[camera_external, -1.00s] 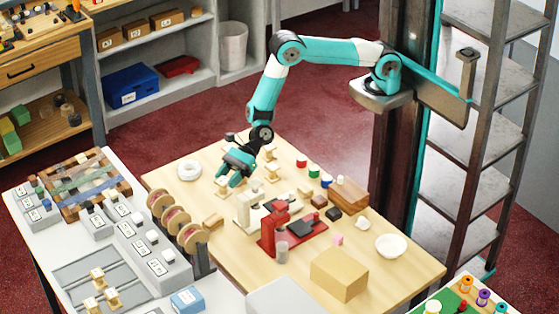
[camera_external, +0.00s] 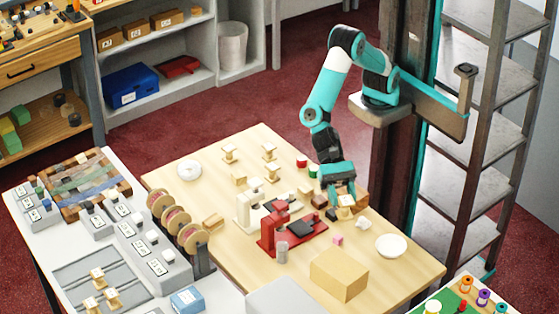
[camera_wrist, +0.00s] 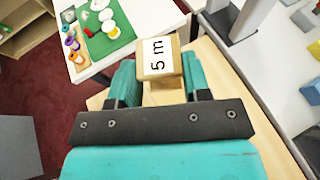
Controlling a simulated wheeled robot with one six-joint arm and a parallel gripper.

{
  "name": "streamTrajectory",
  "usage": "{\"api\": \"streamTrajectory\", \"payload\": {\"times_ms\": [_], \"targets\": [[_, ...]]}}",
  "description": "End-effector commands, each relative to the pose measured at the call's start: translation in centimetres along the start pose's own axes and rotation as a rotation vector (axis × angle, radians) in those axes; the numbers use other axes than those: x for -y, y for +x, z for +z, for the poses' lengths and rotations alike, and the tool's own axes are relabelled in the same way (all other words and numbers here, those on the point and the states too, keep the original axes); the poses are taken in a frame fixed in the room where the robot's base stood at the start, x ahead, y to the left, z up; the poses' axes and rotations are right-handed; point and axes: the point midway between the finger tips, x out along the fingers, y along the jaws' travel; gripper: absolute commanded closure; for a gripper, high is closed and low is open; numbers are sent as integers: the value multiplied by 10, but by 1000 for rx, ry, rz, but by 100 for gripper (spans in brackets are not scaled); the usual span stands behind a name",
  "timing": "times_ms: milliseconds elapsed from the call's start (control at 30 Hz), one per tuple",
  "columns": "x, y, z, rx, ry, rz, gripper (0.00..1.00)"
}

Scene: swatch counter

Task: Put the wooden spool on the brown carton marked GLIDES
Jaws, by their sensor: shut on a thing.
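My gripper (camera_external: 340,188) is over the right part of the wooden table, in front of the wooden block there. It is shut on a wooden spool (camera_external: 346,201) with a white label. In the wrist view the spool (camera_wrist: 147,72) sits between the two teal fingers (camera_wrist: 157,84), and its label reads "5 m". Whether it is clear of the surface below I cannot tell. Several brown cartons (camera_external: 110,39) with white labels stand on the grey shelf at the back left; their lettering is too small to read, so I cannot tell which is marked GLIDES.
Several other spools (camera_external: 269,150) stand on the table's back left. A red stand (camera_external: 270,238), a cream stand (camera_external: 243,213), a tan box (camera_external: 338,274) and a white bowl (camera_external: 390,245) are near my gripper. A blue bin (camera_external: 130,86) is on the shelf below the cartons.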

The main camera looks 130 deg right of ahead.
Motion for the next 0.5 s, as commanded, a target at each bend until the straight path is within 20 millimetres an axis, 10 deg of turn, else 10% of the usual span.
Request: {"api": "streamTrajectory", "payload": {"times_ms": [500], "targets": [[-2, 49, -118, -4, 3, 5, 83]]}}
